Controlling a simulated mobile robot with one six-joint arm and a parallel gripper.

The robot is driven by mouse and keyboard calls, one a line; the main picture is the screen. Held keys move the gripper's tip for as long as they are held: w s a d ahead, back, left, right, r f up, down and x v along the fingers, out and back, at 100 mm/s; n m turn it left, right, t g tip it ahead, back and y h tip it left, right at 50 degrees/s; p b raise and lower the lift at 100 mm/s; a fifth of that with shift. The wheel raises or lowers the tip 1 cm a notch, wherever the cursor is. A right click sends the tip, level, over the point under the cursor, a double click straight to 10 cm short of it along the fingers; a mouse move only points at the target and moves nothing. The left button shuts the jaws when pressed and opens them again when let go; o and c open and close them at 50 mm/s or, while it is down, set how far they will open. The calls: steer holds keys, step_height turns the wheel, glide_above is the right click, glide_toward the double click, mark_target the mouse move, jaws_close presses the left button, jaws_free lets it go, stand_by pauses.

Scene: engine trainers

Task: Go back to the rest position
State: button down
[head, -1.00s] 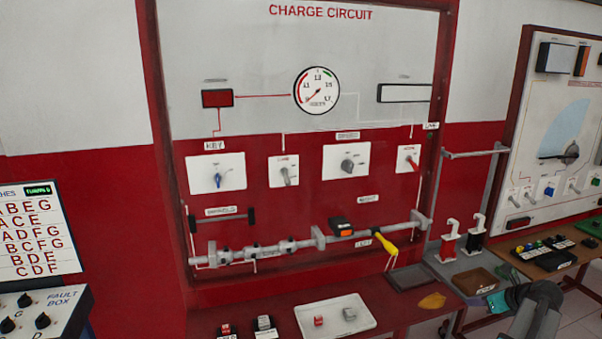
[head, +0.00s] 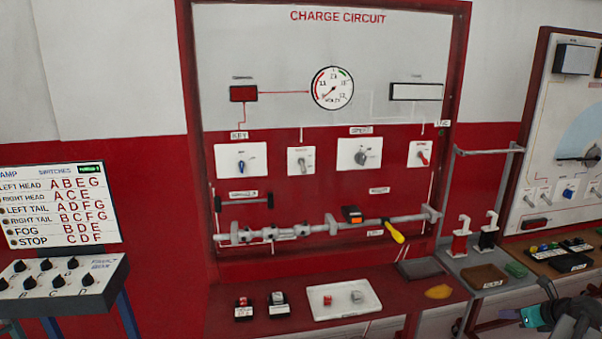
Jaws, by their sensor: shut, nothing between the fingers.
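My gripper (head: 512,314) shows small at the lower right edge of the head view, at the end of my dark and teal arm. It is shut and empty. It hangs in front of the lower right benches and appears clear of the things on them. Part of my arm is cut off by the picture's bottom edge.
The red CHARGE CIRCUIT panel (head: 318,180) fills the middle, with a lever with a yellow handle (head: 395,232). Its shelf holds a white tray (head: 345,308) and a yellow cloth-like piece (head: 438,292). A fault box (head: 62,283) stands left. Another trainer board (head: 560,130) stands right.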

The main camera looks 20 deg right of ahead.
steer(key=w+a+f+n+g+y, duration=0.15)
steer(key=w+a+f+n, duration=0.25)
steer(key=w+a+f, duration=0.4)
steer(key=w+a+f+n+g+y, duration=0.15)
steer(key=w+a+f+n, duration=0.25)
steer(key=a+f, duration=0.5)
steer(key=w+a+f+n+g+y, duration=0.15)
steer(key=a+f+n, duration=0.35)
steer(key=a, duration=0.6)
steer(key=w+a+f+n+g+y, duration=0.15)
steer(key=a+f+n, duration=0.25)
steer(key=a, duration=0.7)
steer(key=s+a+f+n+g, duration=0.25)
steer(key=a+f+n, duration=0.25)
steer(key=a, duration=0.4)
steer(key=s+a+f+n+g, duration=0.2)
steer(key=s+a+f+n, duration=0.25)
steer(key=a, duration=0.45)
steer(key=s+a+f+n+g+h, duration=0.2)
steer(key=s+a+n, duration=0.3)
steer(key=s+n, duration=0.1)
steer(key=s+a+f+n+g+h, duration=0.2)
steer(key=s+a+n, duration=0.4)
steer(key=s, duration=0.2)
steer(key=shift+s+a+f, duration=0.15)
steer(key=shift+s+f, duration=0.2)
steer(key=shift+f, duration=0.05)
